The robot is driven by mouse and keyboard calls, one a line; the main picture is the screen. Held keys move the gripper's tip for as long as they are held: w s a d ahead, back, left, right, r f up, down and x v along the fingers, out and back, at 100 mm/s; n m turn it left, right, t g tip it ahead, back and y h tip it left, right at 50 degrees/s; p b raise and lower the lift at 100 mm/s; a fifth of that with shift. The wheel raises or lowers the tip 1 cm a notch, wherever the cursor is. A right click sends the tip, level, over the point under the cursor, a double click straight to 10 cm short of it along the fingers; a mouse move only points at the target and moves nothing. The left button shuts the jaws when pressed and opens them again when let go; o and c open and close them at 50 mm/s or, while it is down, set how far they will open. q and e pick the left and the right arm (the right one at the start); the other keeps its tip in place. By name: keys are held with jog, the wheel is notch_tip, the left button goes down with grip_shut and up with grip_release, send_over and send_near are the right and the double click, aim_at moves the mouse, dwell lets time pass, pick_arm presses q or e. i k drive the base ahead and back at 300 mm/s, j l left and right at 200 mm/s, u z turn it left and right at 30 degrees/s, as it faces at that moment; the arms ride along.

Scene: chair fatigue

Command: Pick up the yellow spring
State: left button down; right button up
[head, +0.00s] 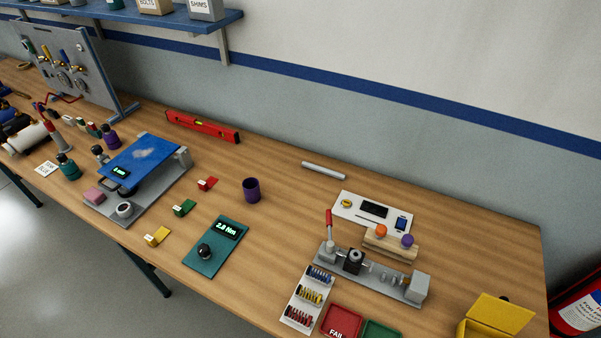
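A white rack (294,318) near the front of the bench holds small coil-like pieces in blue, yellow and red rows. The yellow row (312,294) is in the middle, between the blue row (320,275) and the red row (299,316). These look like springs, but they are too small to tell apart singly. I cannot make out either of my grippers in the head view.
A grey fixture with a red lever (328,223) stands right behind the rack. A red FAIL tray (342,318), a green tray (381,331) and an open yellow box (499,314) lie to its right. A teal 2.8 Nm device (208,262) is left. Bench between is clear.

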aim_at(317, 300)
jog(key=j+z, duration=0.25)
jog(key=k+j+z, duration=0.25)
jog(key=j, duration=0.2)
jog(key=j+z, duration=0.3)
jog(key=k+j, duration=0.35)
jog(key=j, duration=0.65)
